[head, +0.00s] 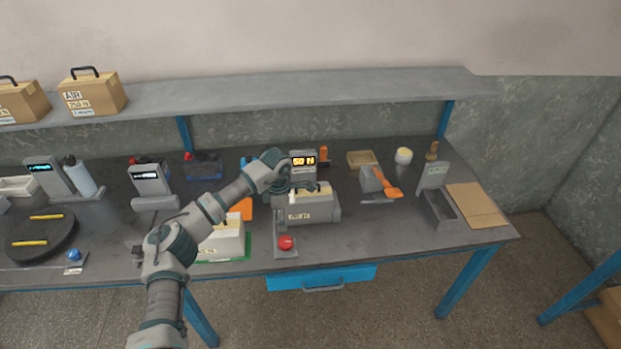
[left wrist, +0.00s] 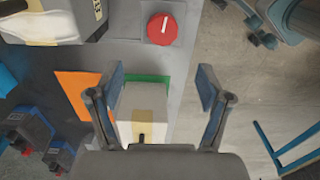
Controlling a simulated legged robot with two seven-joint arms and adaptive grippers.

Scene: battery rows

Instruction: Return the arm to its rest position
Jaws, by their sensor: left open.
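My left gripper (left wrist: 161,74) is open in the left wrist view, its two fingers spread apart with nothing between the pads. Below it a pale box (left wrist: 143,104) with a tan band and a dark knob sits on a green base (left wrist: 148,79). Gripper and box look apart, but the height is hard to judge. In the head view my left arm (head: 205,212) reaches in from the lower left over the bench (head: 370,232); I cannot make out its fingers there. The box also shows in the head view (head: 228,245), partly behind the arm. My right gripper is in neither view.
A shelf (head: 300,90) spans the back.

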